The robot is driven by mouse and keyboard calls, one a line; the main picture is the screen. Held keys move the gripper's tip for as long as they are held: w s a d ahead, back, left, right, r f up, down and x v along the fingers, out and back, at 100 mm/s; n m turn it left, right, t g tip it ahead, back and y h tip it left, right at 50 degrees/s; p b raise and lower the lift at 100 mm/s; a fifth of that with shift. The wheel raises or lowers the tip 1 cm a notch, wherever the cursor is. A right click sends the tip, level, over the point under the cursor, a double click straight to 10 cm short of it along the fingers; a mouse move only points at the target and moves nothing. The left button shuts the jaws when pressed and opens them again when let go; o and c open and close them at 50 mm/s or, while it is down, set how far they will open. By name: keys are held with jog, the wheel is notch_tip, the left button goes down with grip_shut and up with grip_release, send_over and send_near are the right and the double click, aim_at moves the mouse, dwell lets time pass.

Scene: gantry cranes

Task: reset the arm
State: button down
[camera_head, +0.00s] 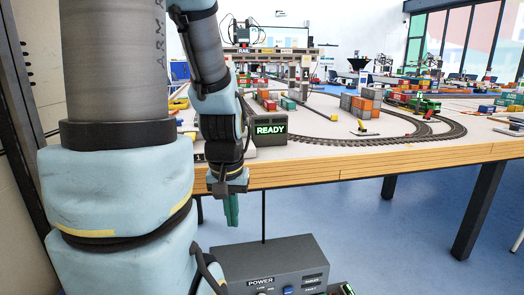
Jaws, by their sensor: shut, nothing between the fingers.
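My arm fills the left of the head view, its thick column links close to the camera. Its far part hangs down with my gripper (231,210) at its end, pointing downward in front of the table's near edge. The greenish fingers are together with nothing held between them. The gripper is beside the left end of the wooden table edge (380,165), apart from the boxes on the table. Part of the table behind the arm is hidden.
A dark box with a lit READY sign (270,129) stands at the table's front left. A grey POWER box (270,262) stands low in front. Curved track (380,141), stacked containers (360,104) and a gantry crane (270,52) are on the table. Blue floor (370,240) is open at right.

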notch_tip(320, 180, up, 24)
jog(key=p, duration=2.1)
jog(key=shift+p, duration=0.35)
jog(key=shift+r, duration=0.1)
